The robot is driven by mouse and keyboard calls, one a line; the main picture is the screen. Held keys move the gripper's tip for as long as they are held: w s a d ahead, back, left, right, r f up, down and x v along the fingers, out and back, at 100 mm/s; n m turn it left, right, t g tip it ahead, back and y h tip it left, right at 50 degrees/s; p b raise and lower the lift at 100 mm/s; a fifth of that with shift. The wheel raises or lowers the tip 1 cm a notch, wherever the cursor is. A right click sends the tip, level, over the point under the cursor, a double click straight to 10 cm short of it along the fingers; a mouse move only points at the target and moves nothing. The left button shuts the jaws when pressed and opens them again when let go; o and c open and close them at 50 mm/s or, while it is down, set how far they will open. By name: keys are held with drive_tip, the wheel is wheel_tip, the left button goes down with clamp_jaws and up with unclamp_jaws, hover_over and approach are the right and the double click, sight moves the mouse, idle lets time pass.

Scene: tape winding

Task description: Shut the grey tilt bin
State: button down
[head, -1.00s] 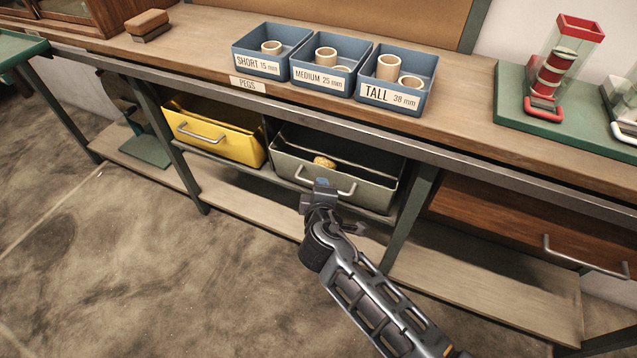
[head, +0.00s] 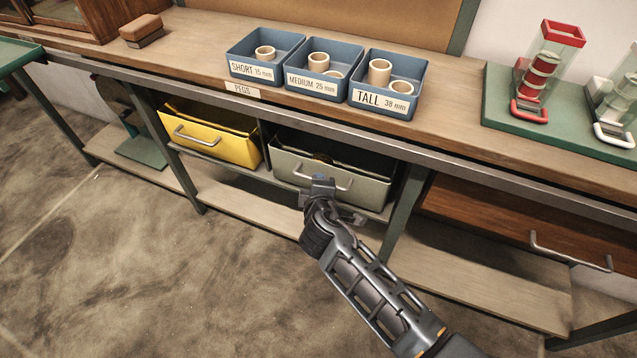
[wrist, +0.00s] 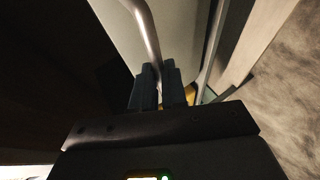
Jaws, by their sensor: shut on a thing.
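The grey tilt bin (head: 372,186) sits under the bench, right of a yellow bin, in the head view. The grey bin front (wrist: 185,30) fills the area behind.
The yellow bin (head: 225,144) beside it also stands tilted out, with its own handle. A green bench leg (head: 404,213) is close on the right, then a wooden drawer (head: 500,222). Blue peg trays (head: 385,112) stand on the bench above. The floor in front is clear.

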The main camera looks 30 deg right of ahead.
drive_tip(key=shift+w+d+r, duration=0.15)
drive_tip(key=shift+d+r, duration=0.05)
drive_tip(key=shift+d, duration=0.05)
drive_tip(key=c, duration=1.2)
unclamp_jaws()
drive_tip(key=shift+f, duration=0.1)
drive_tip(key=shift+o, duration=0.2)
drive_tip(key=shift+a, duration=0.1)
drive_tip(key=p+v, duration=0.1)
drive_tip(key=v, duration=0.6)
drive_tip(key=shift+s, duration=0.35)
drive_tip(key=shift+s+a, duration=0.1)
drive_tip(key=shift+a, duration=0.05)
